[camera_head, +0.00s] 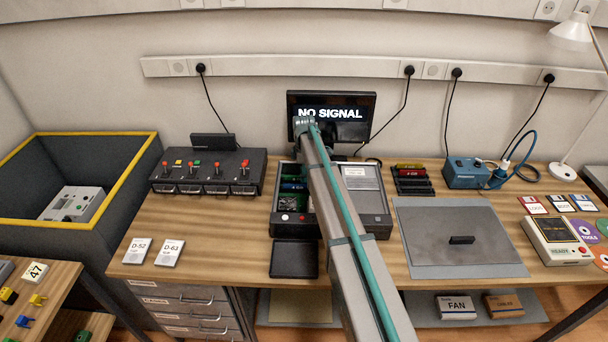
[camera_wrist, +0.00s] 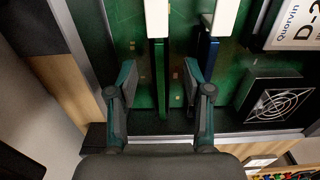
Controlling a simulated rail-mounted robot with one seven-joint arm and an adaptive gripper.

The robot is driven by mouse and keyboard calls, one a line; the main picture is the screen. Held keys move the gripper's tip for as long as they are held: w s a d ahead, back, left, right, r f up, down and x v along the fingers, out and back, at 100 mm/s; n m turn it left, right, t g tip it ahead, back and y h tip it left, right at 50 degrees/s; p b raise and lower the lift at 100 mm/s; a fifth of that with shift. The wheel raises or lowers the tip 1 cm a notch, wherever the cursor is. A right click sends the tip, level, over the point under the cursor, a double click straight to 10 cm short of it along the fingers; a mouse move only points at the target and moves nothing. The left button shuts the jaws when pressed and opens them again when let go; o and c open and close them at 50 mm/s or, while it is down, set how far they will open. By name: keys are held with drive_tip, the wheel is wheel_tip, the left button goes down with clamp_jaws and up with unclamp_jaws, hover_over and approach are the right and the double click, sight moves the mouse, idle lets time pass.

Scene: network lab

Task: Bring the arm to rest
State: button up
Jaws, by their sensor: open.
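My arm (camera_head: 345,230) reaches forward over the bench to the open dark device case (camera_head: 376,221), and its far end is in front of the monitor. In the wrist view my gripper (camera_wrist: 160,76) is open over a green circuit board (camera_wrist: 118,22). A thin green card with a white top (camera_wrist: 160,82) stands between the two fingers, with a visible gap on each side. A blue card with a white top (camera_wrist: 209,62) stands just right of the right finger. My fingers are hidden in the head view by my arm.
A monitor (camera_head: 331,113) reading NO SIGNAL stands behind the case. A switch box (camera_head: 208,172) is left, a grey mat (camera_head: 450,225) right. In the wrist view a fan (camera_wrist: 275,102) and a labelled white part (camera_wrist: 295,28) lie right of the cards.

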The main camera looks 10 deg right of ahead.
drive_tip(key=shift+r, duration=0.1)
drive_tip(key=shift+r+p, duration=1.75)
drive_tip(key=shift+r, duration=2.15)
